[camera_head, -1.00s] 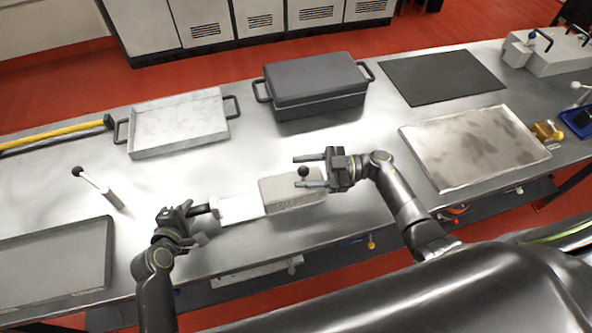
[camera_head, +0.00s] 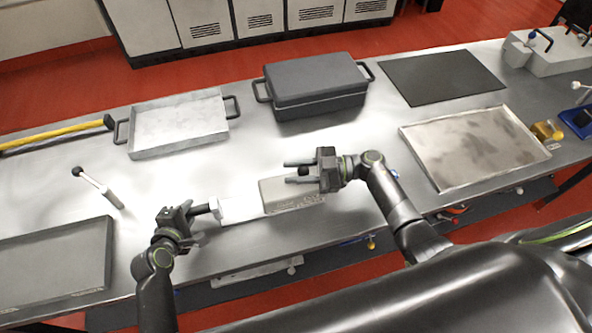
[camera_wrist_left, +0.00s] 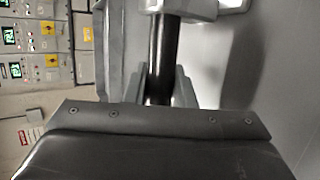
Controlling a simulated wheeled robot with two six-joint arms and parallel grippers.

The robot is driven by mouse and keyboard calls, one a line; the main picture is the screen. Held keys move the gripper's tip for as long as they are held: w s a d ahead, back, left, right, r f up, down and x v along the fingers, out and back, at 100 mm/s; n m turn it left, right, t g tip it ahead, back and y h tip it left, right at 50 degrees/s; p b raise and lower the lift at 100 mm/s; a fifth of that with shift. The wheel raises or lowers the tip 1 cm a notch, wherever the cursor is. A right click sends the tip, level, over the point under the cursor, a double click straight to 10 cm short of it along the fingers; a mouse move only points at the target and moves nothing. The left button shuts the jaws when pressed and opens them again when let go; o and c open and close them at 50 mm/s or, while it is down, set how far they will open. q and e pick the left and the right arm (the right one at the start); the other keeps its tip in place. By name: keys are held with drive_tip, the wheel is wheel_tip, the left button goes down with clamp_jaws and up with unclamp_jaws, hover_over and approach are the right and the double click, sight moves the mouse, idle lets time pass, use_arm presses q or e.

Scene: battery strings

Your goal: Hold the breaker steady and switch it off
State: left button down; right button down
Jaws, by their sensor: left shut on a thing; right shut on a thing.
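The breaker (camera_head: 290,196) is a pale beige box with a flatter white part on its left, lying on the metal bench in the head view. A dark handle sticks out of its left end. My left gripper (camera_head: 198,211) is shut on this handle, which shows as a black bar (camera_wrist_left: 162,60) between the fingers in the left wrist view. A black knob (camera_head: 303,171) stands on top of the box. My right gripper (camera_head: 287,172) comes from the right, with its fingers closed around the knob. The lever's stem under the knob is mostly hidden.
A grey tray (camera_head: 178,145) and a dark lidded case (camera_head: 315,112) stand behind the breaker. A stained tray (camera_head: 440,186) is at the right, and another dark tray (camera_head: 108,250) at the front left.

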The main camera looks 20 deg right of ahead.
drive_tip(key=shift+s+x, duration=0.15)
drive_tip(key=shift+x, duration=0.5)
drive_tip(key=shift+s+x, duration=0.15)
drive_tip(key=shift+x, duration=0.5)
drive_tip(key=c, duration=1.1)
unclamp_jaws()
drive_tip(key=v, duration=0.7)
drive_tip(key=shift+s+d, duration=0.1)
drive_tip(key=shift+d, duration=0.15)
